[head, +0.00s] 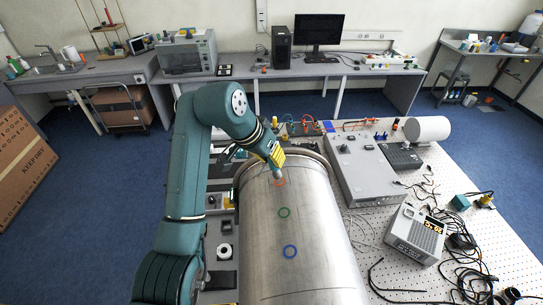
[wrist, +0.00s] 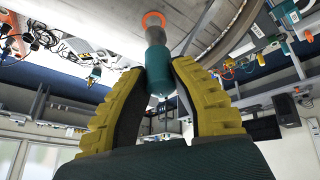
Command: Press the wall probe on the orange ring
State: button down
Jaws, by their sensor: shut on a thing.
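My gripper (wrist: 160,85) has two yellow ribbed fingers shut on the wall probe (wrist: 158,68), which has a teal body and a grey tip. In the head view my gripper (head: 276,158) is over the far end of the big metal pipe (head: 325,235), with the probe pointing down at the pipe wall. The orange ring (head: 280,182) is on top of the pipe. In the wrist view the orange ring (wrist: 153,19) shows at the probe's tip. The tip overlaps the ring's edge in that view; I cannot tell whether it touches the wall.
A green ring (head: 284,212) and a blue ring (head: 290,251) mark the pipe nearer to me. Right of the pipe stand a grey control box (head: 368,168) and a meter with a display (head: 416,234). Loose black cables (head: 460,255) lie on the perforated table at the right.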

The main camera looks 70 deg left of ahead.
aim_at(274, 166)
jog(key=shift+w+f+b, duration=0.25)
jog(key=shift+f+b, duration=0.25)
jog(key=shift+f, duration=0.8)
dwell(0.4)
jog(key=shift+f+p, duration=0.25)
jog(key=shift+p, duration=0.05)
dwell(0.7)
jog(key=shift+s+a+r+p, duration=0.1)
jog(key=shift+s+r+p, duration=0.1)
jog(key=shift+r, duration=0.85)
jog(key=shift+s+d+r+p, duration=0.1)
jog(key=shift+s+r+p, duration=0.05)
jog(key=shift+r, duration=0.85)
jog(key=shift+s+a+r+p, duration=0.1)
jog(key=shift+s+r+p, duration=0.1)
jog(key=shift+r, duration=0.85)
